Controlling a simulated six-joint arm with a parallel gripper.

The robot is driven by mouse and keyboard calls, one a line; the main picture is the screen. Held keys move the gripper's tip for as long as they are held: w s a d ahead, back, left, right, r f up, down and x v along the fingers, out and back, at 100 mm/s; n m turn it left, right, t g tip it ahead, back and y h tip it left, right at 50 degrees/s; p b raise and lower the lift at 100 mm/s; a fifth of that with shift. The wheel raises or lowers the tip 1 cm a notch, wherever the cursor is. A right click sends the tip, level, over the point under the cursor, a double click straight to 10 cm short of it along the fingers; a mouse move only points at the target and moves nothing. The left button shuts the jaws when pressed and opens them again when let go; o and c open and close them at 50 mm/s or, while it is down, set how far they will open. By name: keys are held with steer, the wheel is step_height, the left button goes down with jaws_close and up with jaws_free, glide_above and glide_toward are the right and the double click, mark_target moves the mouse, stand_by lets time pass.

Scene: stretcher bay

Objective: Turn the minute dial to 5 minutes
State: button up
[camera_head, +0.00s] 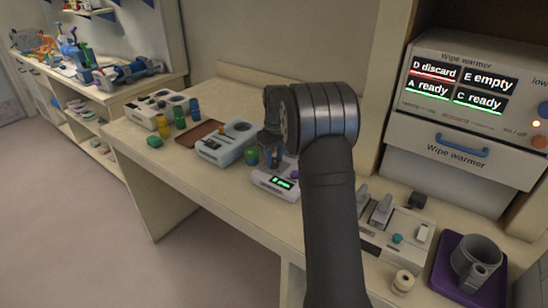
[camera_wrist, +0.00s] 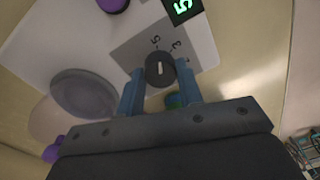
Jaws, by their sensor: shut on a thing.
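The minute dial (camera_wrist: 160,66) is a dark round knob with a white pointer line, on a grey panel printed with 5 and 3. In the wrist view its pointer points up, roughly towards the 5. My gripper (camera_wrist: 160,74) has its two blue fingers on either side of the dial, shut on it. A green display (camera_wrist: 183,7) at the top edge shows a digit that looks like a 5. In the head view the white timer device (camera_head: 267,185) with its lit display stands on the counter; my arm hides the dial and most of my gripper.
A grey-white device (camera_head: 226,146) stands left of the timer, with a brown tray (camera_head: 196,133) beyond it. A white fixture (camera_head: 392,238) and a purple tray (camera_head: 443,277) with a grey mug (camera_head: 478,260) lie right of my arm. A wipe warmer (camera_head: 457,155) stands behind.

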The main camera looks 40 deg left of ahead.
mark_target(276, 159)
steer(key=shift+r, duration=0.1)
steer(key=o, duration=1)
steer(key=r, duration=1.7)
steer(key=shift+w+d+r, duration=0.1)
steer(key=shift+w+r, duration=0.05)
steer(key=shift+w, duration=0.2)
steer(key=f, duration=1.7)
steer(key=shift+s+f, duration=0.25)
steer(key=shift+s, duration=0.1)
